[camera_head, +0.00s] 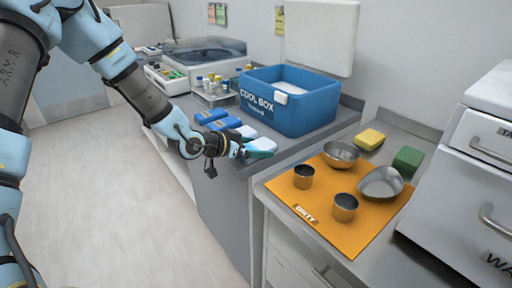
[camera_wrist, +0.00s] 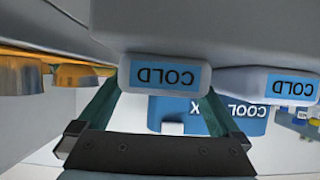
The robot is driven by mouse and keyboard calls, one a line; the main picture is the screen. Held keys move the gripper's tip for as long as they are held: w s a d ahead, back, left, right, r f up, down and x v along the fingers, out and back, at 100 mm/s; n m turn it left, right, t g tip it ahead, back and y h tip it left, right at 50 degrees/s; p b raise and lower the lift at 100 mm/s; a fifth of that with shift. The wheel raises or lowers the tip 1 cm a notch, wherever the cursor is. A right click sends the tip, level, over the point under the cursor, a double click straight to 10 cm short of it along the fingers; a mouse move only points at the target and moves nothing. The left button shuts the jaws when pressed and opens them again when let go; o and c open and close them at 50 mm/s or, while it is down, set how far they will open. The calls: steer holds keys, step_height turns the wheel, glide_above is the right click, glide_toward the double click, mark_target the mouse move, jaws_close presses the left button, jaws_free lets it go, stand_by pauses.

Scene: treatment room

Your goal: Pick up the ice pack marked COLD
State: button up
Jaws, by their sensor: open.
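Two white ice packs with blue COLD labels show in the wrist view: one in the middle (camera_wrist: 165,75) and one at the right (camera_wrist: 268,87). In the head view, two white packs, a nearer one (camera_head: 264,144) and a farther one (camera_head: 246,131), lie near the counter's front edge; their labels cannot be read there. My gripper (camera_head: 258,153) is open at the nearer pack. In the wrist view its teal fingers (camera_wrist: 158,108) stand left and right of the middle pack's labelled end. Contact cannot be told.
A blue cool box (camera_head: 290,104) with a raised white lid stands behind the packs. Two blue packs (camera_head: 217,120) lie farther along, near a vial rack (camera_head: 214,92). An orange mat (camera_head: 335,212) with metal bowls and cups is at the right, beside yellow and green sponges.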

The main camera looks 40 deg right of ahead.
steer(key=shift+c, duration=0.2)
steer(key=c, duration=1.4)
